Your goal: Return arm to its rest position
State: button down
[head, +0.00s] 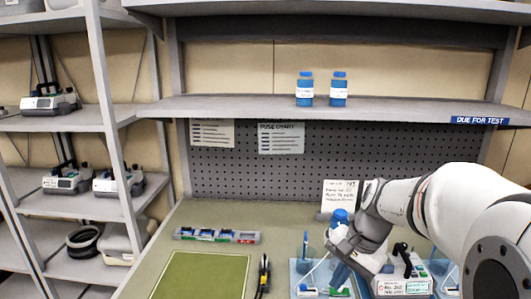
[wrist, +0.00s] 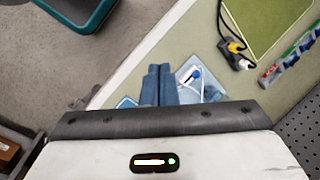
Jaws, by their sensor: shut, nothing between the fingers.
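My white arm reaches in from the right in the head view and bends down over the bench. I cannot tell whether the tips touch anything.
A pump (head: 404,274) stands right of my gripper, partly hidden by my arm. A green mat (head: 200,277), a black-and-yellow cable (head: 264,274) and a fuse tray (head: 216,236) lie left. Two blue bottles (head: 322,90) stand on the upper shelf (head: 260,109). A card (head: 340,196) stands behind.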

jog(key=s+n+t+h, duration=0.2)
jog(key=s+n, duration=0.6)
jog(key=s, duration=0.5)
jog(key=shift+a+n+t+h, duration=0.3)
jog(key=shift+a+h, duration=0.15)
jog(key=shift+h, duration=0.25)
